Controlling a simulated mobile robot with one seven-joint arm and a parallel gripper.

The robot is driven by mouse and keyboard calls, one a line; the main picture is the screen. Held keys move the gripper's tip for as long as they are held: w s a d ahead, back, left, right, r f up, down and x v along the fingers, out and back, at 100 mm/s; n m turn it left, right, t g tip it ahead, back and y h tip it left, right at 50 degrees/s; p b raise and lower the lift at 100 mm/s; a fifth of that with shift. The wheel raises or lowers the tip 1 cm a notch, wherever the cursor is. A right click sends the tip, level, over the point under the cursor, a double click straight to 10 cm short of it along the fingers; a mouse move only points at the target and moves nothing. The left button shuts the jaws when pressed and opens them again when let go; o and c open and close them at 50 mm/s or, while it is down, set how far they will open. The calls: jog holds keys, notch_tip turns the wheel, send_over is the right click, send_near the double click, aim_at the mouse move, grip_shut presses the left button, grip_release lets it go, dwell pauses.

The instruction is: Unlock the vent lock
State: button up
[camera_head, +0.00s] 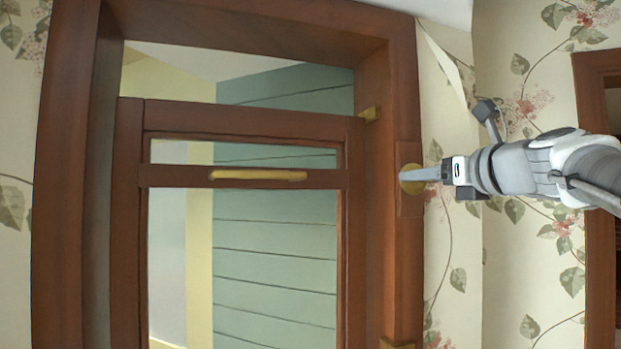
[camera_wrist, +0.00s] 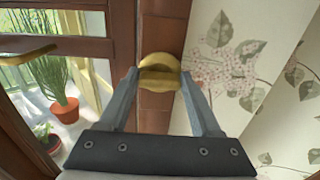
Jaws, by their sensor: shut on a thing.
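The vent lock is a round brass knob (camera_wrist: 158,75) on a wooden plate (camera_head: 409,205) fixed to the right side of the wooden frame. It also shows in the head view (camera_head: 411,180), partly hidden by the fingers. My gripper (camera_head: 425,174) reaches in from the right. In the wrist view my gripper (camera_wrist: 158,82) has one finger on each side of the knob and is shut on it. The glazed wooden vent panel (camera_head: 128,230) sits inside the frame, left of the knob, with a horizontal brass handle (camera_head: 258,175).
The wallpapered wall (camera_head: 455,270) is right of the frame, with a second wooden frame (camera_head: 597,270) at the far right. Potted plants (camera_wrist: 60,112) stand behind the glass.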

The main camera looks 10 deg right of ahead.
jog(key=shift+n, duration=0.3)
jog(key=n+b, duration=0.2)
jog(key=n, duration=0.4)
jog(key=n+b, duration=0.2)
jog(key=n, duration=0.5)
jog(key=shift+a+f+b, duration=0.15)
jog(key=shift+f+b, duration=0.05)
jog(key=shift+b, duration=0.2)
jog(key=n+b, duration=0.1)
jog(key=n, duration=0.4)
jog(key=o, duration=1.4)
